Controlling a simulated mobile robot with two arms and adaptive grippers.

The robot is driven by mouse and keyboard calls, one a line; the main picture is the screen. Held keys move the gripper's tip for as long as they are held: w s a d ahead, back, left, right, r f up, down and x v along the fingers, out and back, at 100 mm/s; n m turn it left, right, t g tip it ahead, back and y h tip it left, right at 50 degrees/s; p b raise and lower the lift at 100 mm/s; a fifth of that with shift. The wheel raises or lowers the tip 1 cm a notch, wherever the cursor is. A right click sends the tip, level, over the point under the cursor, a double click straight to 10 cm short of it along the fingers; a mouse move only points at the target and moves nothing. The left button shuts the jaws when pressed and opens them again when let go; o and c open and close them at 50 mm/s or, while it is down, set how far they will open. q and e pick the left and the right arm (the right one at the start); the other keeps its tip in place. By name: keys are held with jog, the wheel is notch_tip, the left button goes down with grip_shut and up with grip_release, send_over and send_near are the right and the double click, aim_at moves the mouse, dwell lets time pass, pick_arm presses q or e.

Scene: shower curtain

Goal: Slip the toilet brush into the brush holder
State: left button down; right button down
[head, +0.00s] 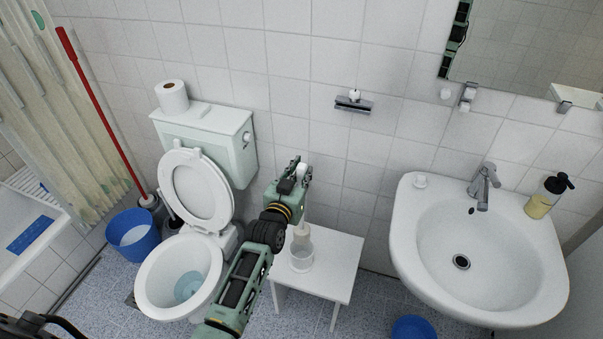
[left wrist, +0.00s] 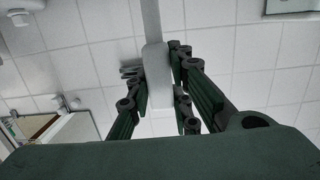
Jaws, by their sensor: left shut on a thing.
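My left gripper (head: 299,174) is shut on the white handle of the toilet brush, above a small white table. The brush (head: 303,232) hangs roughly upright below the gripper, with its pale head low down. The clear brush holder (head: 300,261) stands on the table, and the brush head shows at its mouth; I cannot tell how far inside it is. In the left wrist view the white brush handle (left wrist: 157,75) runs between the fingers of the left gripper (left wrist: 160,78). My right gripper is not in view.
The white table (head: 335,262) stands between the toilet (head: 180,278) and the sink (head: 478,250). A blue bin (head: 133,238) and a red-handled pole (head: 101,112) are at left. Another blue container (head: 413,328) is under the sink. The table's right side is clear.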

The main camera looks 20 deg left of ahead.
pick_arm(q)
jog(key=shift+w+r, duration=0.1)
jog(key=shift+w, duration=0.15)
jog(key=shift+s+a, duration=0.1)
jog(key=shift+a, duration=0.05)
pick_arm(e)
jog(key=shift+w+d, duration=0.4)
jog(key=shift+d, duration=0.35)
pick_arm(q)
jog(key=shift+r, duration=0.1)
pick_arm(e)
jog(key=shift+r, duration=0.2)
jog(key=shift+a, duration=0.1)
